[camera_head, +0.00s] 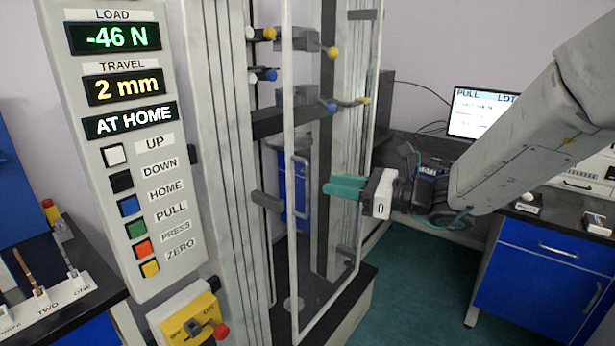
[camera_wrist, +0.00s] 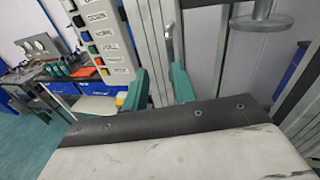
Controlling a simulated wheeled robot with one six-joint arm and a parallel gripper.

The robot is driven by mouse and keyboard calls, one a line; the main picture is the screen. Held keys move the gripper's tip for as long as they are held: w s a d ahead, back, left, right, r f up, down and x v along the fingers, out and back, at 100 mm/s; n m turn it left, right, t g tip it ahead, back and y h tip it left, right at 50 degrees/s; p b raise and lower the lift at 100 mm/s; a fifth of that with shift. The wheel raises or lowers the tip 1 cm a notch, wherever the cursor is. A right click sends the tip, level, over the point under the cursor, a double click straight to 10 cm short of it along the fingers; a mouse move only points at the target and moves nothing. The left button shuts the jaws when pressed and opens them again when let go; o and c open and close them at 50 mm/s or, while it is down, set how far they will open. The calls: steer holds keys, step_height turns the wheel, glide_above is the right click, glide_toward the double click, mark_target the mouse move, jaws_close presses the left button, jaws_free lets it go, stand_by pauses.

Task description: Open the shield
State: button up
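The shield (camera_head: 291,110) is a clear panel in a pale frame, standing upright at the test frame's columns. I cannot tell whether its edge is fully closed. Its vertical bar handle (camera_head: 307,190) is on the left part of the panel; the handle also shows in the wrist view (camera_wrist: 169,42). My gripper (camera_head: 328,188) is to the right of the handle in the head view, at about its height, pointing left. In the wrist view my gripper (camera_wrist: 160,78) has its green fingers apart, with nothing between them, and the handle shows beyond the gap.
The control panel (camera_head: 128,226) reads -46 N, 2 mm and AT HOME. A yellow box with a red knob (camera_head: 203,325) is below it. A bench with blue drawers (camera_head: 540,262) and a monitor (camera_head: 482,112) stand at right. Green floor (camera_head: 415,285) is clear between.

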steer(key=shift+m+t, duration=0.5)
steer(key=shift+m, duration=0.1)
steer(key=x, duration=0.5)
steer(key=w+x, duration=0.1)
steer(key=x, duration=0.2)
steer(key=shift+w+d+f, duration=0.15)
steer(key=shift+d, duration=0.1)
jaws_close()
